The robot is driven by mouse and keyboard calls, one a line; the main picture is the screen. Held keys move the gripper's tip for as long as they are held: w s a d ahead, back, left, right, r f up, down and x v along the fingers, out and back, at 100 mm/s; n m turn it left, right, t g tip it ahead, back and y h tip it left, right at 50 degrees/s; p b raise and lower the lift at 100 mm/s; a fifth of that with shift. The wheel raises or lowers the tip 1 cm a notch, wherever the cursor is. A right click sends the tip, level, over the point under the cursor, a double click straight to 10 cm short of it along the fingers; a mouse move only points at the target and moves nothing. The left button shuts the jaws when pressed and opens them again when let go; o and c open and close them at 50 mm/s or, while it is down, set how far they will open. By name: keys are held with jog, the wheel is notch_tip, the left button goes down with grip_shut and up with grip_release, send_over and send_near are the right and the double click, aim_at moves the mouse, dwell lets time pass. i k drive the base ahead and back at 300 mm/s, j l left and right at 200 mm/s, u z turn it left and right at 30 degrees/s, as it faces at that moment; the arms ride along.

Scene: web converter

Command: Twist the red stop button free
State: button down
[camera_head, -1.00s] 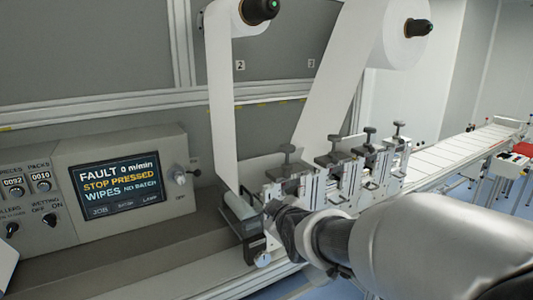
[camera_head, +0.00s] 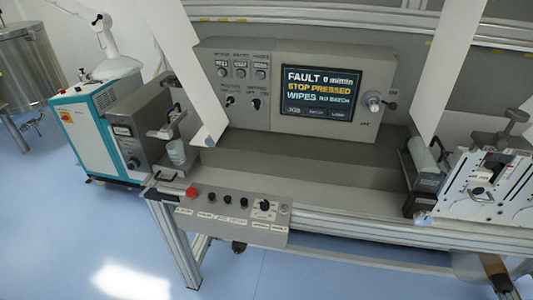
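The red stop button (camera_head: 191,192) is a small round red knob near the left end of a grey sloped control panel (camera_head: 185,217) on the front rail of the machine. Several dark knobs and buttons sit to its right on the same panel. The display (camera_head: 317,93) on the grey console reads "FAULT 0 m/min, STOP PRESSED, WIPES NO BATCH". My gripper is not in view now, so its state and its distance from the button do not show.
White webs (camera_head: 193,85) hang down behind the panel. A teal and white cabinet (camera_head: 95,125) with a small red switch (camera_head: 66,115) stands at left. The clamp station (camera_head: 495,185) is at right. Blue floor in front of the panel's left end is clear.

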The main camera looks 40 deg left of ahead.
aim_at(191, 192)
jog(key=u, duration=2.3)
jog(key=i+j, duration=0.15)
jog(key=i, duration=0.4)
jog(key=z, duration=0.05)
